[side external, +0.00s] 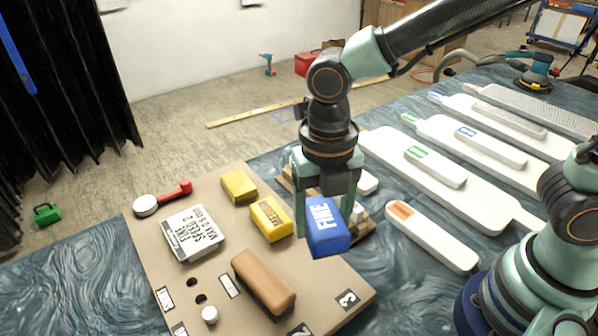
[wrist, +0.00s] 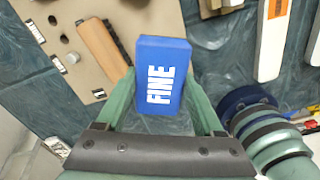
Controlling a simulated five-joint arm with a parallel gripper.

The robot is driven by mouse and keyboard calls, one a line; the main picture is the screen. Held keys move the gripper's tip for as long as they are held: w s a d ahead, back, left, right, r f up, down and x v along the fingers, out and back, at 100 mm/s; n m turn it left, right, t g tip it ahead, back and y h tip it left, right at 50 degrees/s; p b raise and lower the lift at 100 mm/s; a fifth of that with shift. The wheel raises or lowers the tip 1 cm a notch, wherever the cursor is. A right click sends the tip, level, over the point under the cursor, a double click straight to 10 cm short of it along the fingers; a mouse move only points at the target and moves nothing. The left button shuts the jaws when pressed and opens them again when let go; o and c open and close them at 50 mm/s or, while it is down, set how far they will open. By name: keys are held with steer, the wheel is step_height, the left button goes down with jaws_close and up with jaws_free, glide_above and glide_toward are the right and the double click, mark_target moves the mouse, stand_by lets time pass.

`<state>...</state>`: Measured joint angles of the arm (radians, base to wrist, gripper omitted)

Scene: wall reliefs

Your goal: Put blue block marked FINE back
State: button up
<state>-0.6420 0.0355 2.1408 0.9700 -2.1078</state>
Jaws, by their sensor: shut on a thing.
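My gripper (side external: 325,215) is shut on the blue block marked FINE (side external: 326,238). The block hangs between the two fingers, tilted in the side view, over the right part of the beige board (side external: 340,290). I cannot tell how high it is above the board. In the wrist view, the blue block (wrist: 162,62) sits between the green fingers with its white FINE lettering facing the camera. A yellow block with dark lettering (side external: 270,222) lies on the board just left of my gripper. A plain-looking smaller yellow block (side external: 239,186) lies behind it.
A brown wooden block (side external: 263,282), a white text plate (side external: 194,234), a red-handled piece (side external: 175,191) and a white knob (side external: 210,314) occupy the board. A wooden tray (side external: 362,230) with pale blocks is partly hidden behind my gripper. Long white paddles (side external: 440,190) lie at right.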

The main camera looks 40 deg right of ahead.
mark_target(318, 276)
step_height(318, 276, down, 12)
steer(key=shift+r, duration=0.1)
stand_by(0.4)
steer(key=o, duration=1.3)
